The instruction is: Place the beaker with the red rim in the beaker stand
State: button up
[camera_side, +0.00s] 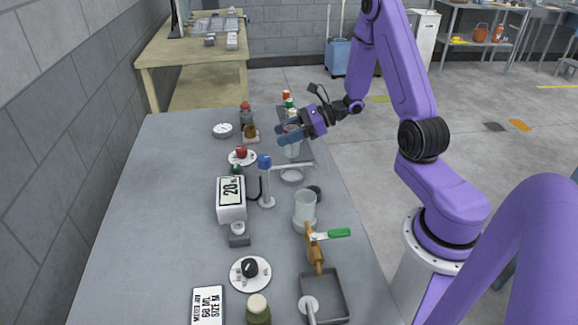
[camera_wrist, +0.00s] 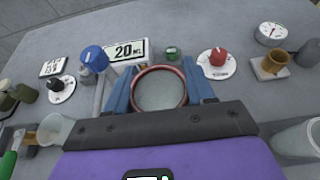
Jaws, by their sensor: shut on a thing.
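My gripper (camera_side: 291,136) has its blue fingers on either side of a clear beaker with a red rim (camera_wrist: 158,90). In the side view, the beaker (camera_side: 292,149) hangs below the fingers at the far right part of the table, and its red rim is hard to make out there. In the wrist view, the fingers (camera_wrist: 160,92) flank the beaker and its round mouth faces the camera. I cannot tell for sure which part is the beaker stand.
Another clear beaker (camera_side: 304,205) stands nearer on the right side. A 20 ML display (camera_side: 231,198), a red-knobbed dial (camera_side: 242,156), a gauge (camera_side: 222,130), a brown cup (camera_side: 250,131) and a grey tray (camera_side: 325,294) are around. The table's left side is clear.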

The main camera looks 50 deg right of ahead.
jog(key=shift+f, duration=4.15)
jog(key=shift+f, duration=0.15)
jog(key=o, duration=1)
jog(key=shift+d+r, duration=0.1)
jog(key=shift+r, duration=0.1)
jog(key=v, duration=1.1)
jog(key=shift+s+d+r, duration=0.2)
jog(key=shift+s, duration=0.15)
jog(key=shift+w, duration=0.1)
